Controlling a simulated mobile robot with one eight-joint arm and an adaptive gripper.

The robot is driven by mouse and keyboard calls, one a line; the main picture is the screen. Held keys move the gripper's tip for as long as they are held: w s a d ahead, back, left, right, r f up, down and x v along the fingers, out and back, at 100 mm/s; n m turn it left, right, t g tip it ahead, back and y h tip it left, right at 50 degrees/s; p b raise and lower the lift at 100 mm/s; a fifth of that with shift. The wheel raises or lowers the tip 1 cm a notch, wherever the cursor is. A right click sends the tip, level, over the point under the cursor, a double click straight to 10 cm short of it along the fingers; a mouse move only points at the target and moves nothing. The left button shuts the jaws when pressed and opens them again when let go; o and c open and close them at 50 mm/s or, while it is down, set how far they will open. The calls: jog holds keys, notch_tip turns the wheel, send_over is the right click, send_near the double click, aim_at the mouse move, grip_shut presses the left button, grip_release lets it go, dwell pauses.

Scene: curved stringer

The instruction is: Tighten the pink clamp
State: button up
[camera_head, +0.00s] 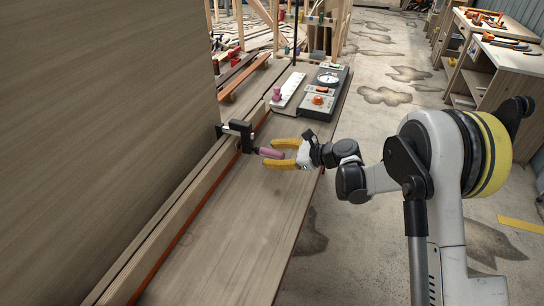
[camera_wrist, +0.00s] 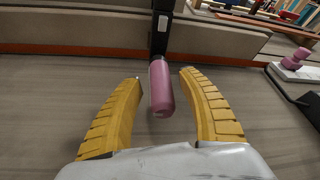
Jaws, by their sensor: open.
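The clamp (camera_head: 243,130) has a black frame and a pink handle (camera_head: 271,153). It sits on the long wooden rail along the large wooden panel, and its handle points out over the workbench toward my gripper. My gripper (camera_head: 276,153) has two yellow fingers and is open. In the wrist view, the pink handle (camera_wrist: 161,88) lies between the fingertips of my gripper (camera_wrist: 160,78), with a gap on each side. Its near end points toward my palm. The black bar (camera_wrist: 161,28) of the clamp stands behind it against the rail.
The wooden workbench (camera_head: 238,220) is clear in front. Beyond the gripper lie a white plate with a pink knob (camera_head: 288,90) and dark boxes with an orange knob (camera_head: 318,102). The wooden panel (camera_head: 100,120) blocks the left. Open floor (camera_head: 385,115) lies to the right.

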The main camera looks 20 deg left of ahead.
jog(key=shift+a, duration=0.1)
grip_shut()
dwell(0.3)
jog(key=m+g, duration=0.2)
jog(key=m, duration=0.1)
jog(key=shift+w, duration=0.1)
jog(key=m+g+b, duration=0.1)
jog(key=m+g, duration=0.1)
jog(key=m, duration=0.1)
jog(key=shift+w+f+g+y, duration=0.1)
jog(key=shift+g+y, duration=0.2)
jog(key=m+g+b, duration=0.1)
jog(key=m, duration=0.2)
jog(key=shift+g+y, duration=0.3)
jog(key=shift+y, duration=0.1)
jog(key=shift+m+g+y+b, duration=0.55)
jog(key=shift+m+g, duration=0.15)
jog(key=shift+m, duration=1)
